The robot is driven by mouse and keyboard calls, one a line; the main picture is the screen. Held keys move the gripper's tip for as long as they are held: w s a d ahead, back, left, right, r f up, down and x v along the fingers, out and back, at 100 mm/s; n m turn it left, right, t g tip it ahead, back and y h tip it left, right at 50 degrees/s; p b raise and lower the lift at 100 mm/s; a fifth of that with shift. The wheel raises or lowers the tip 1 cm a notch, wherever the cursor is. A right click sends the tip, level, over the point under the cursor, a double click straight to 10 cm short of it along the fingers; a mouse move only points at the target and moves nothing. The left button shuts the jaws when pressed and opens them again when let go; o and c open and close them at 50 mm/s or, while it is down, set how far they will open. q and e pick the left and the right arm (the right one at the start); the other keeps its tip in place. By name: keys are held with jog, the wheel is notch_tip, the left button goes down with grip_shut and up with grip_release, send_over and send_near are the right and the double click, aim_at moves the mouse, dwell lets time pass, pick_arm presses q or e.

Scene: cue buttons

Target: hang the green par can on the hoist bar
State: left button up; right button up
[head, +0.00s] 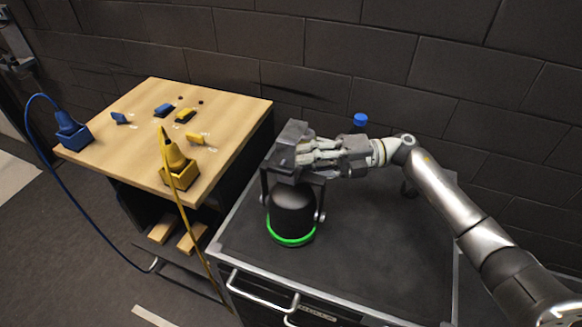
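The par can (292,212) is a black lamp housing with a glowing green ring at its lower end. It stands upright, ring down, on the dark top of the cart (390,262), near its left side. A dark yoke and a blocky clamp (287,152) sit above the housing. My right gripper (305,153) reaches in from the right, with its fingers at the clamp. The fingers overlap the clamp in this view, so I cannot tell whether they are closed on it. My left gripper is not in view. I see no hoist bar in this view.
A wooden-topped table (130,105) at left bears small blue and yellow blocks, plus a blue plug (72,130) and a yellow plug (178,165) with trailing cables. A blue-capped object (360,120) stands behind my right gripper. A dark block wall (330,50) closes the back. The cart's front is clear.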

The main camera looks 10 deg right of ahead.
jog(key=d+b, duration=0.3)
jog(key=d, duration=0.6)
jog(key=shift+s+d, duration=0.15)
jog(key=shift+s, duration=0.05)
jog(key=shift+r, duration=0.1)
